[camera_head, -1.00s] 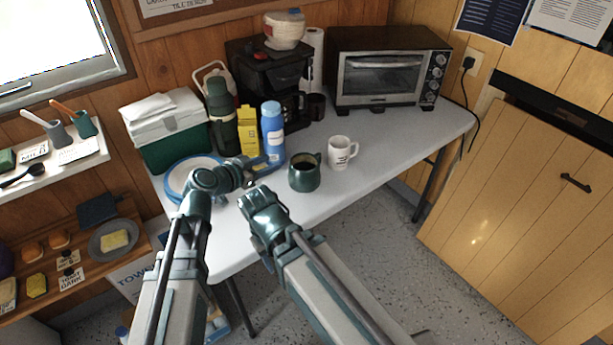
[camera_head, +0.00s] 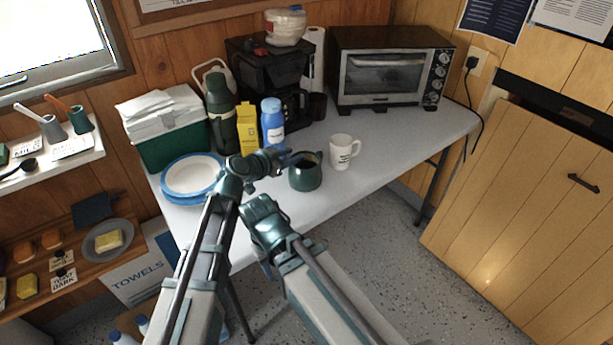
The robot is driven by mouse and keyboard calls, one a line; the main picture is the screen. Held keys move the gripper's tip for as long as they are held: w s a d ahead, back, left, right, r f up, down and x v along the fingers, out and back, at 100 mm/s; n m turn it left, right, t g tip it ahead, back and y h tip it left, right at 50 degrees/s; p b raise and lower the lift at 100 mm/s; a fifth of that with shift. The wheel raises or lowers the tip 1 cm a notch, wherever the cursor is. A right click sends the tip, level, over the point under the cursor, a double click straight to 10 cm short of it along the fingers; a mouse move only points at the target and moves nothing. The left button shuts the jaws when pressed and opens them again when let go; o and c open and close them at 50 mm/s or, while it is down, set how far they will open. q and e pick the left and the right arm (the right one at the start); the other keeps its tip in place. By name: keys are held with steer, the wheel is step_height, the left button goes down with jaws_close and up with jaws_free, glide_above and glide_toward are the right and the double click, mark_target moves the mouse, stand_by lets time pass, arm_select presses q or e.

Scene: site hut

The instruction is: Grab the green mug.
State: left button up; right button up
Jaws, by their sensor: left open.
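The green mug (camera_head: 306,177) is dark green and stands upright near the front edge of the white table, its handle toward the upper right. My left gripper (camera_head: 287,158) is open and empty at the mug's upper left, close to its rim. I cannot tell whether it touches the mug. My right arm reaches in from the bottom and bends just left of and below the mug; its gripper jaws are not visible.
A white mug (camera_head: 341,152) stands just right of the green mug. A blue bottle (camera_head: 272,124), yellow carton (camera_head: 247,130) and green flask (camera_head: 221,118) stand behind. Blue-rimmed plates (camera_head: 190,176) lie left. The table (camera_head: 395,137) is clear to the right.

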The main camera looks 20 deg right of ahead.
arm_select(q)
steer(key=shift+w+d+f, duration=0.2)
steer(key=shift+w+d, duration=0.05)
steer(key=shift+s+r, duration=0.1)
jaws_close()
stand_by(1.2)
